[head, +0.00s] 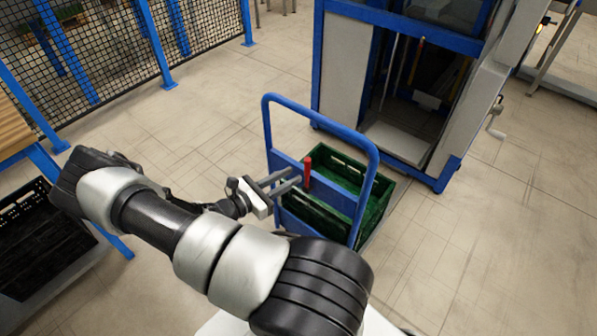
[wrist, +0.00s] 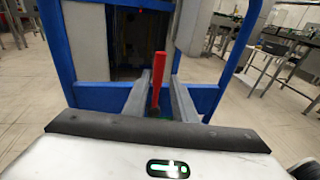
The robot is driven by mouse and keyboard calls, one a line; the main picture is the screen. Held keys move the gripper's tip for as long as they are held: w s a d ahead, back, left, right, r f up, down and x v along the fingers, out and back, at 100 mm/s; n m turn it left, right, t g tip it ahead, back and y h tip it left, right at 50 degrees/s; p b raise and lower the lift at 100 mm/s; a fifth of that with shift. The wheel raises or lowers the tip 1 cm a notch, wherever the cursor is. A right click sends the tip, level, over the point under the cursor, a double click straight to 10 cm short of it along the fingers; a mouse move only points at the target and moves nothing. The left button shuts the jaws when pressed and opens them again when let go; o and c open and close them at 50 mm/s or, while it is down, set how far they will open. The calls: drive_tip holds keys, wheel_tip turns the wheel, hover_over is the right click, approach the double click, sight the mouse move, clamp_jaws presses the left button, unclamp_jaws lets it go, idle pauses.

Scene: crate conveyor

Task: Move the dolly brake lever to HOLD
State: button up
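The dolly (head: 268,110) has a blue tubular push handle and carries a green crate (head: 382,210). The brake lever (head: 307,172) is a red upright handle at the dolly's blue cross panel. My gripper (head: 291,180) reaches toward it from the left, with its two grey fingers apart. In the wrist view the red lever (wrist: 157,78) stands nearly upright, leaning slightly right at its top, between my two open fingers (wrist: 157,100). I see no clear contact with either finger. The lever's base and any HOLD marking cannot be made out.
A blue-framed cabinet (head: 330,75) with an open front stands behind the dolly, with a crank (head: 496,118) on its right side. A mesh fence (head: 100,55) is at the back left. A black crate (head: 40,240) is at the left. The floor on the right is clear.

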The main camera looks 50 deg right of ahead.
drive_tip(key=w+a+r, duration=0.1)
drive_tip(key=a, duration=1.1)
drive_tip(key=shift+w+r, duration=0.1)
drive_tip(key=shift+r, duration=0.1)
drive_tip(key=s+a+r+m+t+y, duration=0.2)
drive_tip(key=s+a+r+m+y, duration=0.3)
drive_tip(key=r, duration=0.7)
drive_tip(key=s+a+r+m+t+y, duration=0.25)
drive_tip(key=a+r+m+y, duration=0.35)
drive_tip(key=r, duration=0.6)
drive_tip(key=s+a+r+m+t+y, duration=0.3)
drive_tip(key=a+r+m+y, duration=0.3)
drive_tip(key=r, duration=0.6)
wheel_tip(320, 180, up, 12)
drive_tip(key=p, duration=1.2)
drive_tip(key=shift+s+r, duration=0.15)
drive_tip(key=shift+s, duration=0.1)
drive_tip(key=shift+a, duration=0.1)
